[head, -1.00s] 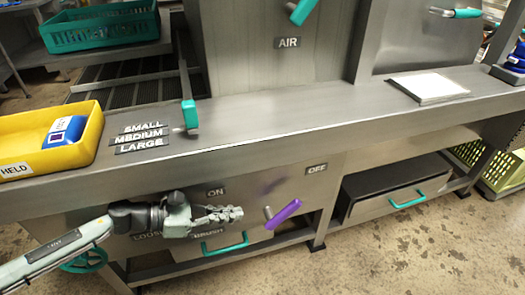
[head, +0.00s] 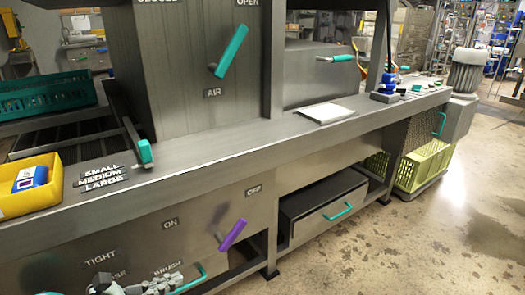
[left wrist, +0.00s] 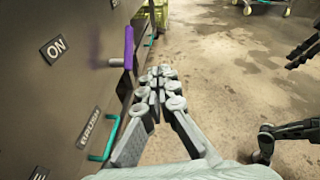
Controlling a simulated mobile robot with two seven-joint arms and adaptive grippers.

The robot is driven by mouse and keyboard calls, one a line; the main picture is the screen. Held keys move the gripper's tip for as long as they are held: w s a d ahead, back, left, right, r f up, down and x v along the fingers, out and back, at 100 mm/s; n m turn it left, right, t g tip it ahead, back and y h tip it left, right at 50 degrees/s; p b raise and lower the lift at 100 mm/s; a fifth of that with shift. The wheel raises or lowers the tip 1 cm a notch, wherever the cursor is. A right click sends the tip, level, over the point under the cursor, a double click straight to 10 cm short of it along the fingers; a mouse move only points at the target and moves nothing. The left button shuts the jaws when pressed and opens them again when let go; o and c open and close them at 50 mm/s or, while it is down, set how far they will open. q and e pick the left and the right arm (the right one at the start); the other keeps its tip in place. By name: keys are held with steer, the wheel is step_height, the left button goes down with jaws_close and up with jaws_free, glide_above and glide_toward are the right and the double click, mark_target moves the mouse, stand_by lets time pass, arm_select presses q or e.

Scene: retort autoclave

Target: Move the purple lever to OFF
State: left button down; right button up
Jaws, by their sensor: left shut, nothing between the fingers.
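The purple lever (head: 233,235) is on the front panel below the bench. Its handle slants up and right from its stem, toward the OFF label (head: 254,190). The ON label (head: 170,224) is to its upper left. In the left wrist view the lever (left wrist: 129,47) stands out from the panel, beyond my fingertips. My left gripper (head: 166,283) is low in the head view, left of and below the lever, partly cut off by the bottom edge. In the left wrist view its fingers (left wrist: 157,77) are together and empty, apart from the lever.
A teal BRUSH handle (head: 188,281) is close to my left gripper. A drawer with a teal handle (head: 338,212) is right of the lever. Dark jointed parts at the right of the left wrist view may be my right arm. Floor in front of the panel is open.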

arm_select(q)
steer(key=w+a+f+n+t+y, duration=0.1)
steer(key=w+a+n+t+y, duration=0.3)
steer(key=n, duration=0.6)
steer(key=w+a+f+n+t+y, duration=0.1)
steer(key=a+n+y, duration=0.4)
steer(key=n, duration=0.5)
steer(key=s+a+f+n+g+y, duration=0.35)
steer(key=s+f+n+y, duration=0.35)
steer(key=n, duration=0.5)
steer(key=s+d+f+n+g+h, duration=0.1)
steer(key=s+d+f+n+g, duration=0.1)
steer(key=s+f+n+g, duration=0.2)
steer(key=s+d+f+n+g+h+p, duration=0.1)
steer(key=s+d+f+n+g+h, duration=0.1)
steer(key=s, duration=0.7)
step_height(320, 180, down, 3)
steer(key=d+n+g, duration=0.1)
steer(key=n+g, duration=0.1)
steer(key=n, duration=0.2)
steer(key=shift+s+d+f+n, duration=0.2)
steer(key=shift+s+d+n, duration=0.1)
steer(key=shift+d, duration=0.05)
arm_select(e)
steer(key=f, duration=0.1)
steer(key=w+f, duration=0.1)
steer(key=f, duration=0.1)
steer(key=shift+w+a, duration=0.25)
steer(key=shift+w, duration=0.15)
